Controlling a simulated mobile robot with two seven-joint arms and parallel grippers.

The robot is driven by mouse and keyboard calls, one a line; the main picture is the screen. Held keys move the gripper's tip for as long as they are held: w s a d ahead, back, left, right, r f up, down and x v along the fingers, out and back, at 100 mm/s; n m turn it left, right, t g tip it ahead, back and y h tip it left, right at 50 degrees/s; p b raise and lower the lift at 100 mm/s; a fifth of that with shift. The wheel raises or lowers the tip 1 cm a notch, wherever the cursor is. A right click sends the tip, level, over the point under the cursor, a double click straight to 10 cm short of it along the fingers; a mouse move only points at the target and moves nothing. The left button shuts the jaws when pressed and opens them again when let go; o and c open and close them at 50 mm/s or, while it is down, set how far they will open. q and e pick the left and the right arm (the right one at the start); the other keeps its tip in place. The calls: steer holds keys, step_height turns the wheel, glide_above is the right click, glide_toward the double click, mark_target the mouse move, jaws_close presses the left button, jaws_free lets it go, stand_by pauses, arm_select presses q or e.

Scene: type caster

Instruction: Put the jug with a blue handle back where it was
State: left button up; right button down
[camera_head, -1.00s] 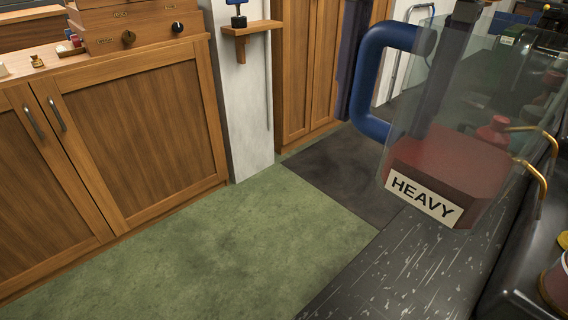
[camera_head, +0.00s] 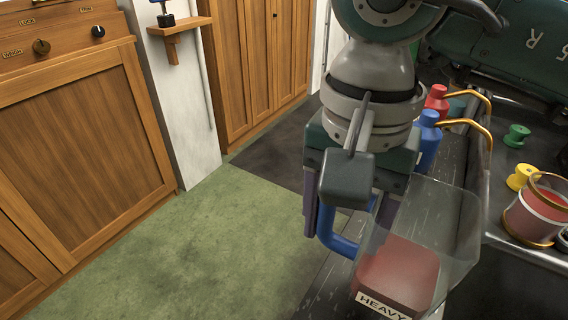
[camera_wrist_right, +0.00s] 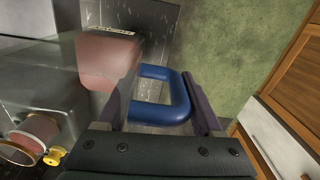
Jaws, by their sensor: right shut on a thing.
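The clear jug (camera_head: 445,225) has a blue handle (camera_head: 343,246) and a red block (camera_head: 400,275) with a HEAVY label inside. My right gripper (camera_head: 347,215) is shut on the blue handle, its purple fingers on either side of it. The jug hangs in front of the gripper, in the lower right of the head view. In the right wrist view the blue handle (camera_wrist_right: 186,98) lies between the fingers, and the red block (camera_wrist_right: 105,60) shows through the clear wall at upper left. My left gripper is not in view.
At right, a dark counter (camera_head: 510,150) holds a red-and-white pot (camera_head: 535,215), a yellow spool (camera_head: 520,177) and a green spool (camera_head: 516,136). Red and blue bottles (camera_head: 428,135) stand behind the arm. Wooden cabinets (camera_head: 80,150) line the left. The green floor (camera_head: 210,245) between is clear.

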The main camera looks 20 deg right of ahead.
mark_target(390, 243)
steer(key=shift+f+b, duration=0.3)
steer(key=shift+f, duration=2)
steer(key=shift+f+b, duration=0.25)
steer(key=shift+b, duration=0.05)
steer(key=shift+c, duration=0.2)
jaws_free()
steer(key=shift+r, duration=0.1)
steer(key=shift+r+p, duration=0.25)
steer(key=shift+p, duration=0.1)
step_height(390, 243, up, 11)
steer(key=shift+w+f+p, duration=0.1)
steer(key=shift+p, duration=0.3)
steer(key=shift+r, duration=0.55)
